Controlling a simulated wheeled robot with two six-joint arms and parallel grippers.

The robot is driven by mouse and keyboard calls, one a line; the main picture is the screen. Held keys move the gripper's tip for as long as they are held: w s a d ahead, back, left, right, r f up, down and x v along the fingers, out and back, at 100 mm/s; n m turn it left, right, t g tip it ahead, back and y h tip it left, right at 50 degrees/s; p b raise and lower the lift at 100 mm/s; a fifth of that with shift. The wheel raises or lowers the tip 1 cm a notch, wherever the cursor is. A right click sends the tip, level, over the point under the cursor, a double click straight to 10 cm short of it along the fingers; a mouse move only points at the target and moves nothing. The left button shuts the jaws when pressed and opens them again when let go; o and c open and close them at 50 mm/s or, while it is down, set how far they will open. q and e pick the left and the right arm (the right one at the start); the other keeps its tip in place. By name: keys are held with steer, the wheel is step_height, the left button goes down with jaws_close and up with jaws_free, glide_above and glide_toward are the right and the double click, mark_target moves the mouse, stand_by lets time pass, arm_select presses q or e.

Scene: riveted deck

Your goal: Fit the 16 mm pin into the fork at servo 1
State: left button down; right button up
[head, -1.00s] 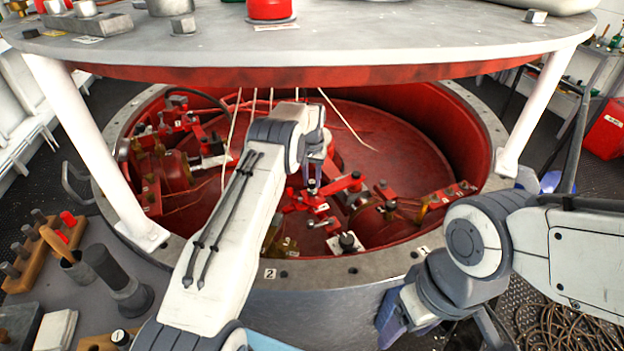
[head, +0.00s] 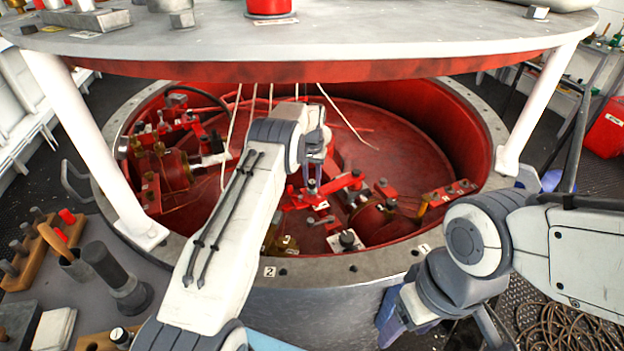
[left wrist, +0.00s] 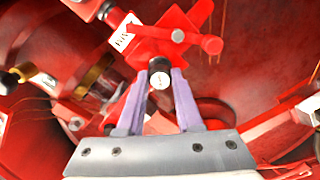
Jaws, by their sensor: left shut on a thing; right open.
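My left gripper (head: 314,180) reaches down into the red well, its fingers shut on a pin with a black knob and a pale end face (left wrist: 159,79). The same dark knob shows below the fingers in the head view (head: 312,187). In the left wrist view the pin is at a red fork-like linkage (left wrist: 172,36) with a white label; I cannot tell whether it is in a hole. In the head view the red linkage (head: 345,181) lies around and right of the fingertips. My right gripper (head: 389,318) is open and empty outside the well, at lower right.
The well's grey bolted rim (head: 325,272) surrounds the linkages. A round plate (head: 330,42) on white legs stands over it, with thin wires hanging down. A bench at left holds a wooden rack (head: 48,258) and a dark cylinder (head: 115,275).

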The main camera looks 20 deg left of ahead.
arm_select(q)
steer(key=shift+f, duration=0.3)
steer(key=shift+c, duration=2.4)
jaws_free()
steer(key=shift+r+b, duration=0.3)
steer(key=shift+r, duration=0.25)
step_height(320, 180, up, 10)
steer(key=b, duration=0.1)
steer(key=shift+f, duration=0.25)
